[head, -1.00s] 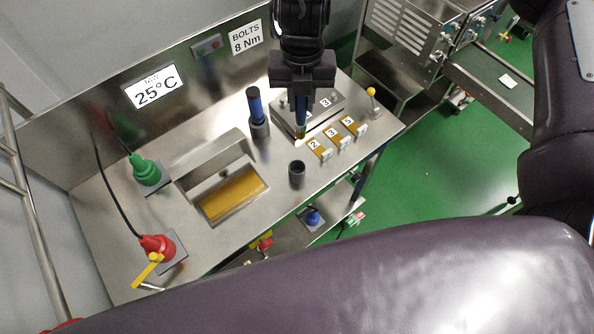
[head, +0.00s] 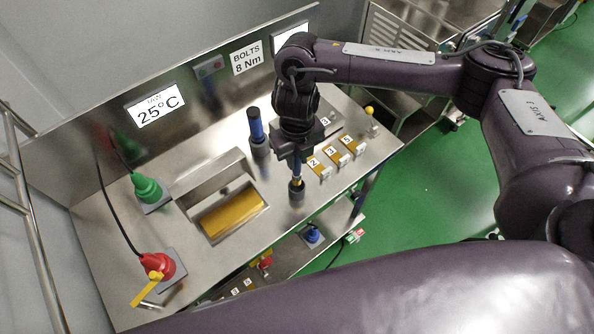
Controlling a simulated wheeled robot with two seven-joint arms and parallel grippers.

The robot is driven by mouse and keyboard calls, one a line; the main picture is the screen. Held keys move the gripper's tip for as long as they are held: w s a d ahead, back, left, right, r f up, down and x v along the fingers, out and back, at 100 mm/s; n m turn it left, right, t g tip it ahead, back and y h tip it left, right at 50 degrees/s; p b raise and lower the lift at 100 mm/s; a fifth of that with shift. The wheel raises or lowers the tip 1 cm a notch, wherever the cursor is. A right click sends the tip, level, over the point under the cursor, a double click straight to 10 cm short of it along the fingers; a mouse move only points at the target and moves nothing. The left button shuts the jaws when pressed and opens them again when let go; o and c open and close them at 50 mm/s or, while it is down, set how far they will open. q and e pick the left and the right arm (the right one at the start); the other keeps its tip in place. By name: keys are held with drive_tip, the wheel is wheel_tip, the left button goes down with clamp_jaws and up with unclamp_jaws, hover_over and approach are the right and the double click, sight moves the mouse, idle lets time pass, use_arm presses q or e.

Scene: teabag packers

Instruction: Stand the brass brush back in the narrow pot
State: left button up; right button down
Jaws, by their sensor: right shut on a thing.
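The pot stands upright on the bench. My left gripper is not in view.
A blue-handled tool (head: 255,124) stands in a dark holder left of my gripper. Yellow numbered blocks (head: 331,153) and a steel plate lie close on the right.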

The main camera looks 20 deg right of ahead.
sight(297, 171)
drive_tip(key=shift+f+b, duration=0.6)
drive_tip(key=shift+f, duration=2.65)
drive_tip(key=shift+f, duration=0.2)
drive_tip(key=c, duration=1.3)
unclamp_jaws()
drive_tip(key=shift+r, duration=0.1)
drive_tip(key=shift+r, duration=0.25)
wheel_tip(297, 171, up, 12)
drive_tip(key=shift+f+p, duration=0.15)
drive_tip(key=shift+p, duration=0.35)
